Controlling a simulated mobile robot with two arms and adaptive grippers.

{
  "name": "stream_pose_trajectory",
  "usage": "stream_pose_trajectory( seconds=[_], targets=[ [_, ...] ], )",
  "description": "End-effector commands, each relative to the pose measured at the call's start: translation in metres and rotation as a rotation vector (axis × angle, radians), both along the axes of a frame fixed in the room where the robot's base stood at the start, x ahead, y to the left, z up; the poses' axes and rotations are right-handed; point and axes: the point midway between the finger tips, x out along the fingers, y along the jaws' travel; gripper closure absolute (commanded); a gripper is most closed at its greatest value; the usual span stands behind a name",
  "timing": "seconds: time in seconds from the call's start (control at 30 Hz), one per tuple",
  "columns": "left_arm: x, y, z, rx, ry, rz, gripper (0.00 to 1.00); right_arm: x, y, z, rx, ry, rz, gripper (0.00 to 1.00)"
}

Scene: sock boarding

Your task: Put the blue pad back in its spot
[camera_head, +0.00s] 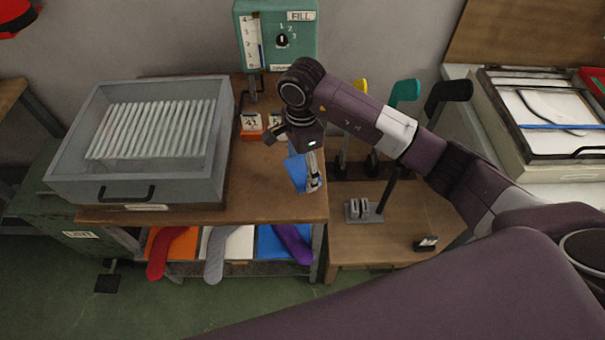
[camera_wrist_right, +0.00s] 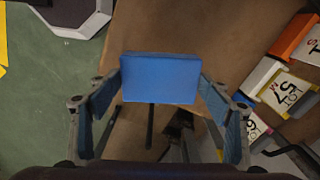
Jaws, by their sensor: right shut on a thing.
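The blue pad (camera_head: 296,174) is a small flat-faced block near the front right corner of the wooden workbench (camera_head: 262,205). My right gripper (camera_head: 311,172) is shut on it. In the right wrist view the pad (camera_wrist_right: 160,78) sits between the two fingers, its wide blue face toward the camera. The wooden surface shows behind it, and the pad appears held above the bench. I cannot make out the pad's spot clearly; my right wrist covers part of the bench behind it. My left gripper is not in view.
A grey tray box (camera_head: 64,150) with white ribs fills the bench's left side. Numbered tag blocks (camera_head: 251,124) stand behind my gripper, below a green FILL panel (camera_head: 275,58). Coloured sock forms (camera_head: 405,92) stand right. Socks on coloured mats (camera_head: 240,240) lie on the shelf below.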

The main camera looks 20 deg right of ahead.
Motion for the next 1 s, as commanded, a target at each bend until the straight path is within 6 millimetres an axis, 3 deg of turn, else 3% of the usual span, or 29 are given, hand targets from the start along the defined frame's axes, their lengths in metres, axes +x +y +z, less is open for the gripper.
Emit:
stream_pose_trajectory(
  seconds=[0.37,0.73,0.77,0.9,1.0],
  targets=[
    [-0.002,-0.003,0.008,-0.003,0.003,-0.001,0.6,-0.001,0.0,-0.042,0.0,0.002,-0.002,0.51],
    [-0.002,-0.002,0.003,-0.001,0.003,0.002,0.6,0.0,-0.001,-0.049,-0.001,-0.001,0.0,0.51],
    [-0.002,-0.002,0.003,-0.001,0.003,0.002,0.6,0.0,0.0,-0.049,-0.001,-0.001,0.0,0.27],
    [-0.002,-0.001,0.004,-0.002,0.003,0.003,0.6,0.0,-0.001,-0.047,-0.001,0.0,0.0,0.12],
    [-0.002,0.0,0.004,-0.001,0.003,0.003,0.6,0.0,0.0,-0.047,-0.001,0.0,0.0,0.11]
  ],
)
